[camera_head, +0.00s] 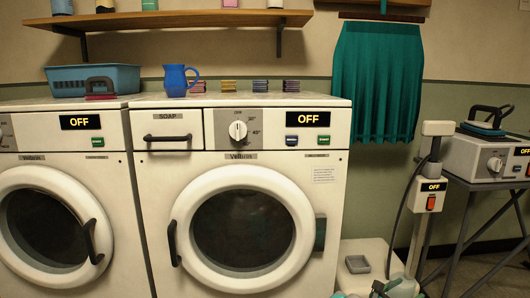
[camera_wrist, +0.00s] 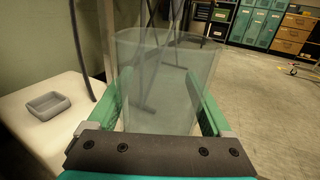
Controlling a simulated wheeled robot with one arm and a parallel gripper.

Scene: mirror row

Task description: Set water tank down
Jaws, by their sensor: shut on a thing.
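The water tank (camera_wrist: 165,75) is a clear, see-through container in the wrist view, and it looks upright. My gripper (camera_wrist: 160,103) is shut on it, with one green finger along each side. The tank is held to the right of a low white base (camera_wrist: 75,132) that carries a small grey tray (camera_wrist: 48,105). The tank's bottom is hidden behind the dark bar of my gripper, so I cannot tell whether it touches anything. In the head view, the white base (camera_head: 350,252) and grey tray (camera_head: 358,264) show beside the right washer, near pale and dark shapes at the bottom edge.
A post with an OFF box (camera_head: 432,196) and a hose rises behind the base. An iron (camera_head: 486,120) sits on a unit on a dark-legged stand at right. Two washers (camera_head: 245,225) fill the left. Open floor (camera_wrist: 265,105) lies to the right in the wrist view.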

